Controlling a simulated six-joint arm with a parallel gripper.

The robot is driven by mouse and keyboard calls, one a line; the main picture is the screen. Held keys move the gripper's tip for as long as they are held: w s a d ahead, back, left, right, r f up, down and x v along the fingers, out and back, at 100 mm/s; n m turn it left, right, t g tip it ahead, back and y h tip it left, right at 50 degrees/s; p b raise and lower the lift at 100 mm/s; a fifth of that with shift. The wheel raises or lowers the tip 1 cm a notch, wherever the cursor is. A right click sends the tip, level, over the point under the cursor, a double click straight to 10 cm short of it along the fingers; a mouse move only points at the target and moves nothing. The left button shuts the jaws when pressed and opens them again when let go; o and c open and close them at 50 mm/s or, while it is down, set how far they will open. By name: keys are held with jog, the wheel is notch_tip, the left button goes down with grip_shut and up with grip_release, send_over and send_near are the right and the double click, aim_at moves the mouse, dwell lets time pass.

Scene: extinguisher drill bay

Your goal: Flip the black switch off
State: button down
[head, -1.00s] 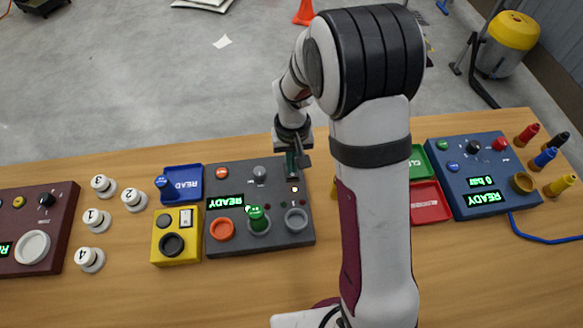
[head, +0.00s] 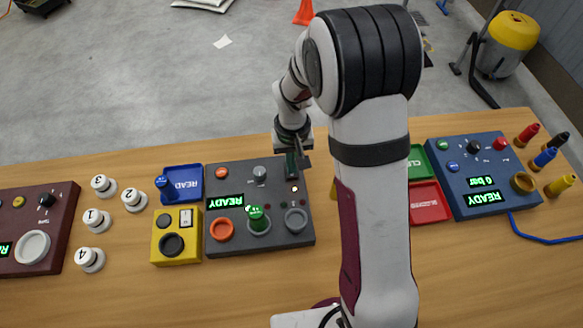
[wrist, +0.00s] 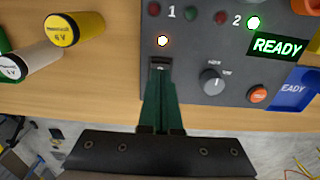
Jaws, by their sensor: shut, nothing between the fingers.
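The dark grey panel (head: 240,178) lies on the table left of my arm. The black switch (wrist: 160,63) sits near the panel's edge in the wrist view, below a lit lamp (wrist: 162,41). My gripper (wrist: 159,74) is shut, with its green fingertips right at the switch and partly covering it. I cannot tell whether they touch, or which way the switch is set. In the head view my gripper (head: 294,174) is over the panel's far right part and the switch cannot be made out.
The panel also has a grey knob (wrist: 211,81), an orange button (wrist: 258,95) and a READY display (wrist: 277,46). A green piece (head: 257,217) stands in its middle ring. A yellow box (head: 176,250) and blue tray (head: 181,171) are left; a blue panel (head: 470,205) is right.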

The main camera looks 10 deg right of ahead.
jog(key=shift+f, duration=0.75)
jog(key=shift+r, duration=3.5)
